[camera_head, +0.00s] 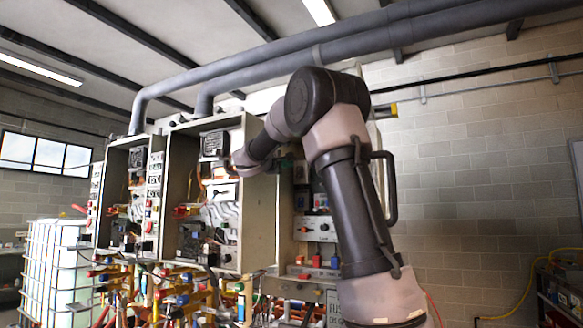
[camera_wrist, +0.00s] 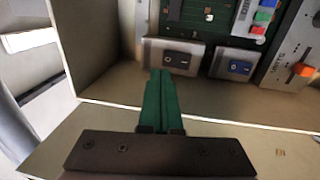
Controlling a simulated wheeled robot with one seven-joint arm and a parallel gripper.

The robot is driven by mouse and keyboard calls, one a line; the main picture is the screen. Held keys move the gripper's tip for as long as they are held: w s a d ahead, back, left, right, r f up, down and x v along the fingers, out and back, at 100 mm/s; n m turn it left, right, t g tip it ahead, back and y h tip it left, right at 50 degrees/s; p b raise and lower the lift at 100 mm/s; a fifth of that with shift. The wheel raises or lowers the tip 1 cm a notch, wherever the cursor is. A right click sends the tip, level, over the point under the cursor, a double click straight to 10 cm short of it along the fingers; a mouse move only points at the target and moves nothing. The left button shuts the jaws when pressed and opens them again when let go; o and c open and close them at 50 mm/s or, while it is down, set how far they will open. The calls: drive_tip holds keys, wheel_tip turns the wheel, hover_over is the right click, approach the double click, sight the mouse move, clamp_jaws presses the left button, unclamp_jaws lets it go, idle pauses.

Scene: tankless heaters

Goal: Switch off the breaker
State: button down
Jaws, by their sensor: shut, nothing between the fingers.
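In the wrist view, two grey housings with rocker switches sit side by side on the panel. The left rocker switch (camera_wrist: 181,60) is black, and the right rocker switch (camera_wrist: 238,67) is dark blue, with I/O marks. I cannot tell which one is the breaker. My gripper (camera_wrist: 160,74) has green fingers pressed together with nothing between them. Its tips appear just in front of and slightly left of the left rocker switch; I cannot tell whether they touch. In the head view my arm reaches to the open cabinet (camera_head: 258,222), and the fingertips cannot be made out.
An orange lever (camera_wrist: 302,69) is on a white unit at the right. Red, green and blue buttons (camera_wrist: 263,17) are above the switches. A beige cabinet wall (camera_wrist: 112,75) stands close left of my fingers. Pipes and valves (camera_head: 180,290) crowd below the cabinets.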

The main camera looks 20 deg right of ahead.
drive_tip(key=s+a+r, duration=0.1)
drive_tip(key=s+a, duration=0.3)
drive_tip(key=a, duration=0.2)
drive_tip(key=shift+s+a, duration=0.15)
drive_tip(key=shift+s, duration=0.25)
